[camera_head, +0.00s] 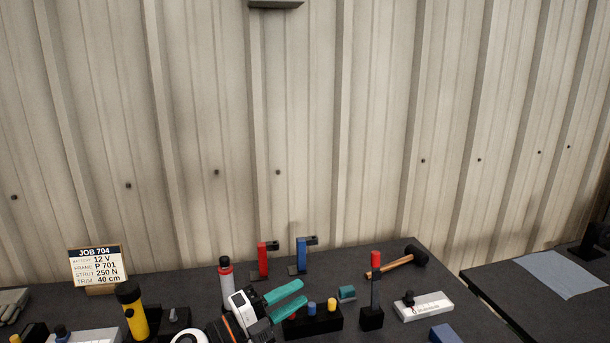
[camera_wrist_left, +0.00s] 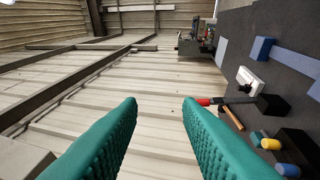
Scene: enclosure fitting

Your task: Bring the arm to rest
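My left gripper (camera_head: 303,293) has a white body and teal ribbed fingers. It hangs over the front middle of the dark workbench (camera_head: 370,268) and points to the right in the head view. In the left wrist view its two fingers (camera_wrist_left: 160,104) stand apart with nothing between them, and the wall shows through the gap. My right gripper is in neither view.
Near the gripper stand a grey bottle with a red top (camera_head: 226,284), a black block with coloured pegs (camera_head: 313,322), and red (camera_head: 263,261) and blue (camera_head: 302,256) clamp-like tools. A mallet (camera_head: 397,262) lies farther right. A job sign (camera_head: 97,266) stands left.

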